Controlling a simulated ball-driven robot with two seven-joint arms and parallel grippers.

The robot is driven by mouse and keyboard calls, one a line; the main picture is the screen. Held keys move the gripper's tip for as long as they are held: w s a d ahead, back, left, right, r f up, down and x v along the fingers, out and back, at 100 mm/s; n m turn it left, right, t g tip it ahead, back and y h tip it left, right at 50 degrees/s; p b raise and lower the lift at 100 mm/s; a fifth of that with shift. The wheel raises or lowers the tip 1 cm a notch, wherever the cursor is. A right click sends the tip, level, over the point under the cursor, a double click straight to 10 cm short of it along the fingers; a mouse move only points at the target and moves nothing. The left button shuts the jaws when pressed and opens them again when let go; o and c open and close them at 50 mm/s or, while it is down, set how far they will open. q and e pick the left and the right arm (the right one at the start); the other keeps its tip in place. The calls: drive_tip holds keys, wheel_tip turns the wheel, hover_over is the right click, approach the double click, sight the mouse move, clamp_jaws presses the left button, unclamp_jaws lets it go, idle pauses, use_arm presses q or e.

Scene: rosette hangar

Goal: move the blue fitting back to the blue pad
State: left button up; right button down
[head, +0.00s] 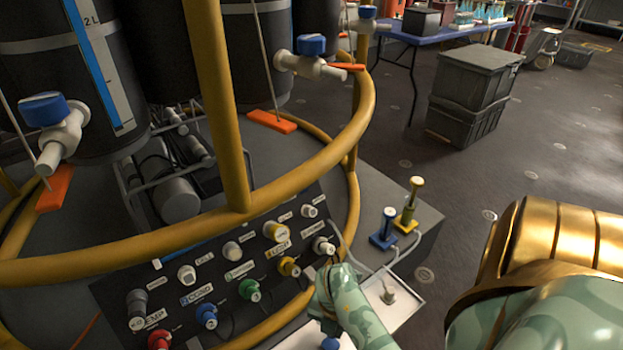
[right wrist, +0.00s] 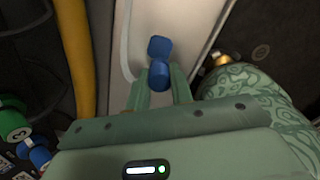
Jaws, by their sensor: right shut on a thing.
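The blue fitting (right wrist: 159,77) is between the two green fingers of my right gripper (right wrist: 162,93) in the right wrist view. The gripper is shut on it. A flat blue shape (right wrist: 160,47) lies just beyond the fitting; I cannot tell whether it is the blue pad or part of the fitting, or whether they touch. In the head view my right gripper (head: 335,300) is low, beside the connector panel, with its fingertips unclear. A small blue piece (head: 330,343) shows below it at the bottom edge. My left gripper is not in view.
A connector panel (head: 215,275) with several coloured plugs and a yellow rail (head: 170,238) stand close left of the gripper. A white tray (head: 410,305) is to its right. Behind are blue-based (head: 382,241) and yellow-based (head: 405,223) posts. Stacked grey crates (head: 470,90) stand farther back.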

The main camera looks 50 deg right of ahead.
drive_tip(key=shift+f, duration=2.75)
drive_tip(key=shift+p, duration=0.3)
drive_tip(key=shift+a+f, duration=0.1)
drive_tip(key=shift+f, duration=0.2)
